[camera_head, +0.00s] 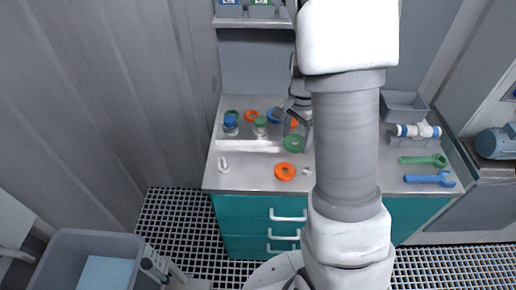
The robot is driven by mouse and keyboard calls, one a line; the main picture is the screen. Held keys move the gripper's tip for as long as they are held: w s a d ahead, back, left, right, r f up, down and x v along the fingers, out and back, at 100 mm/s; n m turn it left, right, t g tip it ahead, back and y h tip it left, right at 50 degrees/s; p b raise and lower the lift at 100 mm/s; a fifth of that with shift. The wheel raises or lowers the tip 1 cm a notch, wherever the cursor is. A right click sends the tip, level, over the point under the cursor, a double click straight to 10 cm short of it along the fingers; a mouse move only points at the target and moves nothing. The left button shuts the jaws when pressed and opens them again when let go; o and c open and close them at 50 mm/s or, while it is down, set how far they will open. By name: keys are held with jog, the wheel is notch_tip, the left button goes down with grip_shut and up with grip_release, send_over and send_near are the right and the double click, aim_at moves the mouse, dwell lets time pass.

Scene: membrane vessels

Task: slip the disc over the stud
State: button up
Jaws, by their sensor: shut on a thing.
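My gripper (284,110) is over the back of the bench, partly hidden by my arm. It appears shut on a blue disc (273,115), which shows at its left fingertips. The contact is too small to see clearly. I cannot make out the stud; it may be hidden by my arm or gripper.
Two small vessels, one blue-topped (230,122) and one green-topped (260,124), stand left of the gripper. A white hook-like part (223,164) lies front left. The front-left bench top is mostly clear.

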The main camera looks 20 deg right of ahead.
jog(key=w+a+p, duration=0.1)
jog(key=w+a, duration=0.3)
jog(key=a, duration=0.6)
jog(key=n+p, duration=0.1)
send_over(222, 156)
jog(key=shift+r, duration=0.45)
jog(key=shift+f+b, duration=3.65)
jog(key=shift+f, duration=0.7)
jog(key=shift+f+b, duration=0.4)
jog(key=shift+f, duration=0.35)
jog(key=shift+f, duration=0.2)
jog(key=o, duration=1.3)
jog(key=shift+c, duration=0.2)
